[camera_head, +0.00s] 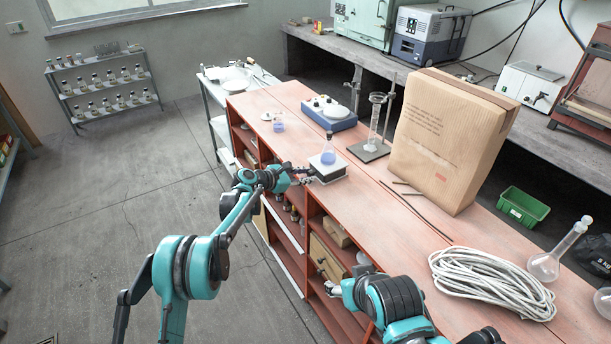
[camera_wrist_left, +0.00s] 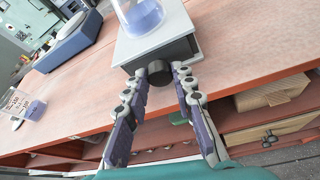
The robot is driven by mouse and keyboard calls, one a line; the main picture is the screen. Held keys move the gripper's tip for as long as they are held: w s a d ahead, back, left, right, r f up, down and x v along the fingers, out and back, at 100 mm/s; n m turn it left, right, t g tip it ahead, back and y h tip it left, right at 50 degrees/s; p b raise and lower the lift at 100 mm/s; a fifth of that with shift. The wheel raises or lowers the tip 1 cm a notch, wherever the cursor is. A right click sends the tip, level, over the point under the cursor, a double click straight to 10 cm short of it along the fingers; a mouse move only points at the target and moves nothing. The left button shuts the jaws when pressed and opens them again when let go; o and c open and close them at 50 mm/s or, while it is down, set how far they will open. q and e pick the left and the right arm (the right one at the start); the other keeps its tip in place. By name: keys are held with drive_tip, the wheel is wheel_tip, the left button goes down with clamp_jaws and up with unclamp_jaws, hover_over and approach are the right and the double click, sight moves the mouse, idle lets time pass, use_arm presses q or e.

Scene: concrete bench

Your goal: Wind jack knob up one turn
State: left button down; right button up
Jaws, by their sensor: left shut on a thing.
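The lab jack (camera_head: 328,172) is a small grey platform on the reddish bench, and it fills the top of the left wrist view (camera_wrist_left: 160,47). A conical flask (camera_head: 328,157) with blue liquid stands on it, partly cut off in the left wrist view (camera_wrist_left: 142,18). The dark round jack knob (camera_wrist_left: 158,73) sticks out of the jack's front side. My left gripper (camera_head: 309,175) is at that side, shut on the knob, with one fingertip on each side of it in the left wrist view (camera_wrist_left: 161,77). My right gripper (camera_head: 333,289) is low beside the bench's front, its fingers too small to read.
A blue-and-white instrument (camera_head: 329,113), a beaker of blue liquid (camera_head: 278,125) and a stand with glassware (camera_head: 375,125) are behind the jack. A large paper bag (camera_head: 445,140) and a coil of white rope (camera_head: 490,283) occupy the right.

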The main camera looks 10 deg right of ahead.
use_arm(q)
drive_tip(key=c, duration=1.3)
unclamp_jaws()
drive_tip(key=shift+o, duration=0.2)
drive_tip(key=v, duration=1.2)
